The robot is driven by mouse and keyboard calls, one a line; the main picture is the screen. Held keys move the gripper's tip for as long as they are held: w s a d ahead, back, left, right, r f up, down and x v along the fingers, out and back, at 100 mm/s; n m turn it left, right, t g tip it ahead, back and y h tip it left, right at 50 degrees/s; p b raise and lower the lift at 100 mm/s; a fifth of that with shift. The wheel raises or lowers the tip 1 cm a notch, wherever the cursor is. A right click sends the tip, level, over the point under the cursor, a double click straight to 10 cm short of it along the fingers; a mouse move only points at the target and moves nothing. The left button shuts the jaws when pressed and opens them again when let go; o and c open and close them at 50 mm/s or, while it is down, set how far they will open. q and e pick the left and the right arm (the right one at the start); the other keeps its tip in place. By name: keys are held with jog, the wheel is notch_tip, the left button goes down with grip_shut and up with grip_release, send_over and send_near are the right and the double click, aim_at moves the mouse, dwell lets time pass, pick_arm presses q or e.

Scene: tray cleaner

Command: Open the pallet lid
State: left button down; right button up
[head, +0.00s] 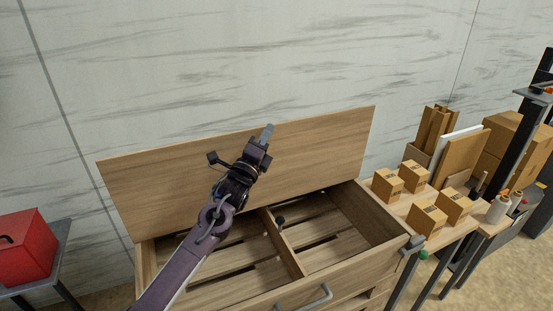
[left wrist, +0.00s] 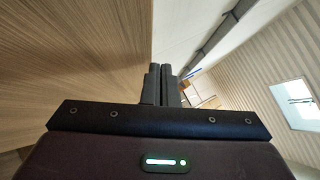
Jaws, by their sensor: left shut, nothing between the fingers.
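The pallet lid (head: 320,145) is a wide wooden panel. It stands raised and nearly upright at the back of the wooden pallet box (head: 372,212), whose slatted inside is visible. My left gripper (head: 268,133) is in front of the lid's inner face, near its upper edge at the middle. Its fingers are shut and empty. In the left wrist view my left gripper (left wrist: 160,82) shows closed fingers, with the lid's wood surface (left wrist: 75,60) close on the left. Whether the fingers touch the lid is hard to tell. My right gripper is not in view.
A grey handle (head: 318,296) is on the box's front. A side table with several small cardboard boxes (head: 387,186) and white bottles stands close on the right. A red case (head: 25,247) sits on a stand at the left. A marble-patterned wall is behind the lid.

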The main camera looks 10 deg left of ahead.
aim_at(257, 130)
pick_arm(q)
jog(key=shift+n+g+y, duration=0.4)
jog(key=shift+n+y, duration=0.3)
jog(key=shift+n, duration=0.2)
jog(key=w+a, duration=0.2)
jog(key=w, duration=0.1)
jog(key=shift+w+a+r, duration=0.2)
jog(key=shift+a+r, duration=0.1)
jog(key=shift+r, duration=0.05)
jog(key=shift+w+a+f+n+g, duration=0.1)
jog(key=shift+w+a+n+g, duration=0.3)
jog(key=shift+w, duration=0.35)
jog(key=shift+a, duration=0.1)
jog(key=shift+s+f, duration=0.1)
jog(key=shift+f, duration=0.1)
